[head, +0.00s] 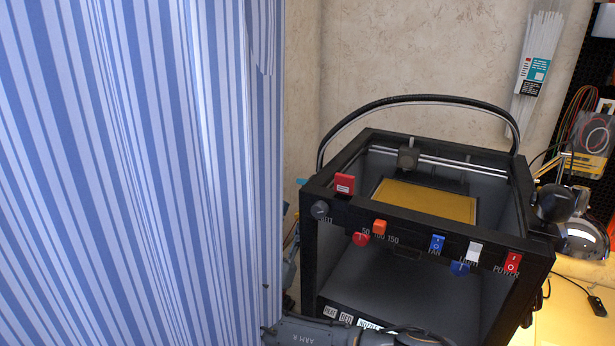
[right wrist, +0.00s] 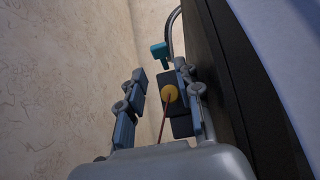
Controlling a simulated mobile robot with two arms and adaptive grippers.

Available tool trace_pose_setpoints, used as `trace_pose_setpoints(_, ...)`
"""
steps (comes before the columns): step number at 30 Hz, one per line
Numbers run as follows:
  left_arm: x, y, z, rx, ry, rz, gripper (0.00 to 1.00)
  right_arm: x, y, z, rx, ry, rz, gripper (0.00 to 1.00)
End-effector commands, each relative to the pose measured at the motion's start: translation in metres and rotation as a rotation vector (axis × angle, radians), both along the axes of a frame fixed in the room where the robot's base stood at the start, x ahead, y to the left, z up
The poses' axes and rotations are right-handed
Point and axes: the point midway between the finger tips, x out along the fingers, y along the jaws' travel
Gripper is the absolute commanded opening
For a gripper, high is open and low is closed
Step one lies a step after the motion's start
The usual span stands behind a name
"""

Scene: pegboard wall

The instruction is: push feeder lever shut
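A small teal piece, which looks like the feeder lever (right wrist: 160,52), sticks out beside the black printer's side in the right wrist view. A bit of it shows at the printer's left edge in the head view (head: 301,181). Below it are a dark block (right wrist: 181,125) and a yellow disc (right wrist: 170,93) with a thin red strand. My right gripper (right wrist: 162,80) is open, its two fingers apart; the lever appears beyond the fingertips, with no contact visible. In the head view the right gripper (head: 291,228) is mostly hidden left of the printer. My left gripper is out of view.
The printer's black frame (head: 340,205) carries several coloured switches and knobs. A blue-and-white striped surface (head: 140,170) fills the left of the head view and stands close to my right arm. A textured wall (right wrist: 60,80) is close beside the gripper. A lamp (head: 583,240) stands right.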

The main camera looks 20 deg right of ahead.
Motion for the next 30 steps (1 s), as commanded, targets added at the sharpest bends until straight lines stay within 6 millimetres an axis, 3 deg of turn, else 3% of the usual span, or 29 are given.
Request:
trace_pose_setpoints(5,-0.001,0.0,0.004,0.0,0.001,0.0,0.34,0.002,-0.004,0.008,0.008,0.001,-0.013,0.34)
trace_pose_setpoints(16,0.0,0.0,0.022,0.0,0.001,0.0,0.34,0.029,-0.031,0.047,0.005,0.0,-0.013,0.34)
trace_pose_setpoints(29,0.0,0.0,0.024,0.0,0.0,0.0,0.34,0.036,-0.037,0.053,0.006,0.003,-0.012,0.34)
trace_pose_setpoints(30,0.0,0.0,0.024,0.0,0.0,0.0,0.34,0.036,-0.037,0.053,0.006,0.003,-0.012,0.26)
